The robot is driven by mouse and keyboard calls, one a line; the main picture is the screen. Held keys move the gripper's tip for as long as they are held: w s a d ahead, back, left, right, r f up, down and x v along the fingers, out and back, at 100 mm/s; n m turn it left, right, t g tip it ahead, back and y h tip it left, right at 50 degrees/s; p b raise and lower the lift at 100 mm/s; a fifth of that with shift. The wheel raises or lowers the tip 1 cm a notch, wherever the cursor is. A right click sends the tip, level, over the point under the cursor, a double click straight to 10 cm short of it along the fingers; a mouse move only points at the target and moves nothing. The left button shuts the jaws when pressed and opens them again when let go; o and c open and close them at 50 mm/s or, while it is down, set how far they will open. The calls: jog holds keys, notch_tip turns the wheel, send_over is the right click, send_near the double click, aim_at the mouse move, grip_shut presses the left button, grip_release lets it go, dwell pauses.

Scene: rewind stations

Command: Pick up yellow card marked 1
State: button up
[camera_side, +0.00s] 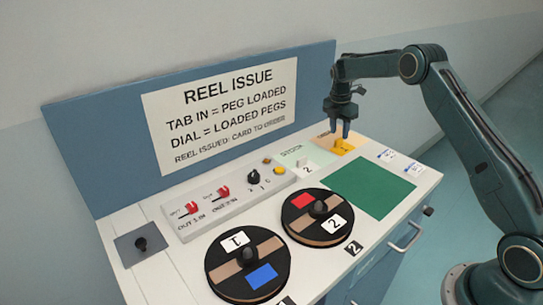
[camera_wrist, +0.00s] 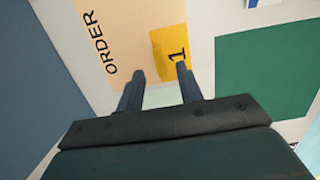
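The yellow card marked 1 (camera_side: 344,148) lies at the back right of the bench, on a peach area marked ORDER (camera_wrist: 115,30). In the wrist view the yellow card (camera_wrist: 171,52) lies ahead of the fingers, its 1 reading sideways. My gripper (camera_side: 341,134) points down over the card's near surroundings in the side view; whether its tips touch the card cannot be told. In the wrist view the two fingers of my gripper (camera_wrist: 159,78) stand apart with nothing between them. The right finger overlaps the card's lower edge.
A green mat (camera_side: 367,188) lies right of two black reels, marked 1 (camera_side: 221,278) and 2 (camera_side: 291,225). A small white block marked 2 (camera_side: 306,168) stands near the card. A blue sign board (camera_side: 318,85) rises behind.

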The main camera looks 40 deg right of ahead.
aim_at(339, 139)
jog(key=shift+d+f, duration=0.15)
jog(key=shift+f, duration=0.9)
jog(key=shift+d+f, duration=0.15)
jog(key=shift+f, duration=0.85)
grip_shut()
